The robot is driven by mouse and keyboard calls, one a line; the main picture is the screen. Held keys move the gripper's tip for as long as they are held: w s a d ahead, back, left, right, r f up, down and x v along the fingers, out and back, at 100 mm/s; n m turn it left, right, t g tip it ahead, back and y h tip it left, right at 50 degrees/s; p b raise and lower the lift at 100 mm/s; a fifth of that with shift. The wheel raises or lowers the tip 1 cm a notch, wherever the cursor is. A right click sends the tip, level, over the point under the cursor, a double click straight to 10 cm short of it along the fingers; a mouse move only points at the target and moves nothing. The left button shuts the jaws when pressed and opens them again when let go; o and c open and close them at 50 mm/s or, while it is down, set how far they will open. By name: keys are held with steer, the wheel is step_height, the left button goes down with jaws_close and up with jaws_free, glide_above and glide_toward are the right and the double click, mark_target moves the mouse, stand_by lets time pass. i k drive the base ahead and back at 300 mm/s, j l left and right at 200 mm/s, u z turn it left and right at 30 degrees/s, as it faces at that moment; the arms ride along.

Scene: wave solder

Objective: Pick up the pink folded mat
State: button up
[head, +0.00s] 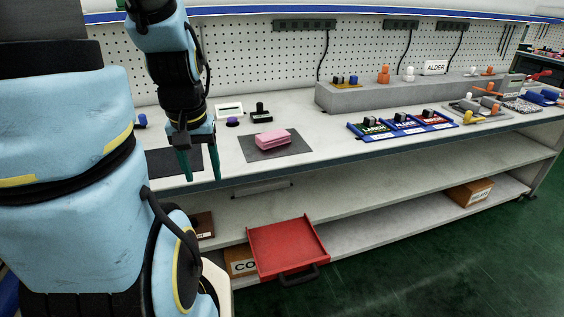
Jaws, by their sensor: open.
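The pink folded mat (273,139) lies on a dark grey flat mat (293,152) on the workbench, left of the middle of the view. It looks like a small layered block. My gripper (201,172) points down near the bench's front edge, to the left of the pink mat and apart from it. Its two green fingers are spread with nothing between them.
A black stamp-like object (261,114) stands behind the pink mat. A second dark mat (174,161) is partly behind my gripper. Blue trays (403,125) and a grey raised ledge (350,99) stand to the right. A red tray (287,247) sits below.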

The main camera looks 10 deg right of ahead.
mark_target(275, 139)
steer(key=u, duration=0.35)
steer(key=l+u, duration=0.25)
steer(key=u, duration=0.2)
steer(key=l+u, duration=0.25)
steer(key=u, duration=0.2)
steer(key=k+l+u, duration=0.1)
steer(key=l+u, duration=0.15)
steer(key=u, duration=0.25)
steer(key=k+l+u, duration=0.1)
steer(key=u, duration=0.35)
steer(key=k+l+u, duration=0.35)
steer(key=k+l, duration=0.4)
steer(key=k+l+u, duration=0.35)
steer(key=k+l, duration=0.35)
steer(key=k, duration=0.15)
steer(key=k+l, duration=0.25)
steer(key=k, duration=0.15)
